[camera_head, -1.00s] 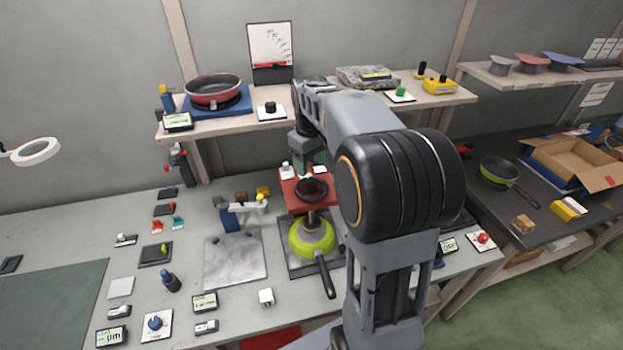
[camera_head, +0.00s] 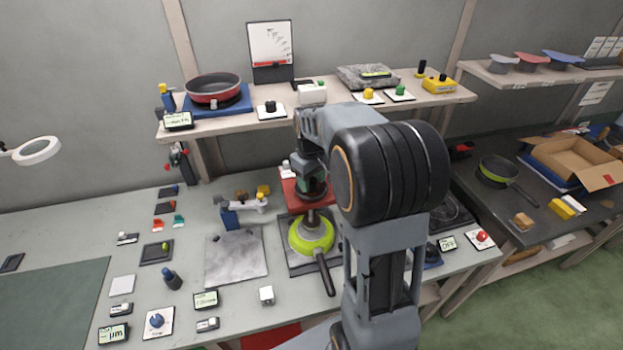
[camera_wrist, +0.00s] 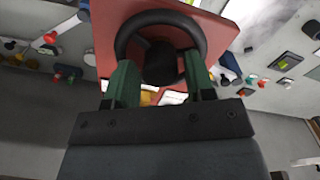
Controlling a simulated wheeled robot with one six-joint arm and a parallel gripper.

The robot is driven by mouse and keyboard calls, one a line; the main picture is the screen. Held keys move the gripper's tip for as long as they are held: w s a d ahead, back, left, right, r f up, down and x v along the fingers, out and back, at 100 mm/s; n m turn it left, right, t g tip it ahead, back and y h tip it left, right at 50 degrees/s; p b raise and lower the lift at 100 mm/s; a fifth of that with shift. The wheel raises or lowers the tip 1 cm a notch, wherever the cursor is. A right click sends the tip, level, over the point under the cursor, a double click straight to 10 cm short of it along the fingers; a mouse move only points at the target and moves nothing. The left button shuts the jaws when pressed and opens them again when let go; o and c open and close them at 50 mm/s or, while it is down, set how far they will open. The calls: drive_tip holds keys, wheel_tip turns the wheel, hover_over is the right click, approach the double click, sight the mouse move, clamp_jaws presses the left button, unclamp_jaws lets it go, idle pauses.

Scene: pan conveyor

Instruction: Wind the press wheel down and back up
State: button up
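The press has a red top plate (camera_head: 294,198) with a black hand wheel on it, mostly hidden by my gripper (camera_head: 311,178) in the head view. Below it, a lime-green pan (camera_head: 311,236) sits on the press's dark base. In the wrist view the black wheel (camera_wrist: 160,18) shows as a ring with a dark hub, over the red plate (camera_wrist: 106,35). My gripper (camera_wrist: 160,68) has its two green fingers spread apart at the wheel's near rim, with the hub between and beyond them. I cannot tell whether they touch the rim.
A steel-grey plate (camera_head: 236,258) and a small blue-and-white device (camera_head: 242,212) lie left of the press. The shelf behind holds a red pan (camera_head: 213,88) and a white box (camera_head: 312,94). Small buttons and displays are spread over the table's front left.

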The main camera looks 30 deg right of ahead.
drive_tip(key=c, duration=0.7)
drive_tip(key=shift+o, duration=0.2)
drive_tip(key=shift+m, duration=0.3)
